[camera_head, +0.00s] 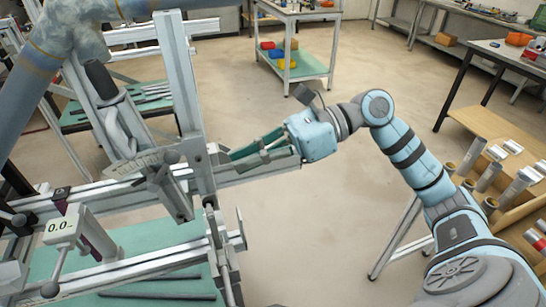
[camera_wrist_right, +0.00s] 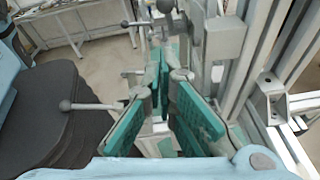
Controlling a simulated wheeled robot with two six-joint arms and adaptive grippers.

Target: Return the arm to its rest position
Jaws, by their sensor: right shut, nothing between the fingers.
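My right arm (camera_head: 408,150), light blue with dark bands, reaches in from the lower right and bends at a raised elbow. Its right gripper (camera_head: 236,158) points left, with green-padded fingers beside the upright post of the metal frame jig (camera_head: 181,85). The right gripper (camera_wrist_right: 163,75) also shows in the right wrist view, its fingers converging, with nothing seen held. The fingers overlap the jig's rail in the head view; I cannot tell whether they touch it. My left gripper is not in view.
A blue-grey tube (camera_head: 28,88) crosses the upper left. A digital readout (camera_head: 62,226) sits on the jig. A bench with metal cylinders (camera_head: 488,177) stands at the right. A cart (camera_head: 300,66) with colored bins stands behind. Floor between jig and arm is clear.

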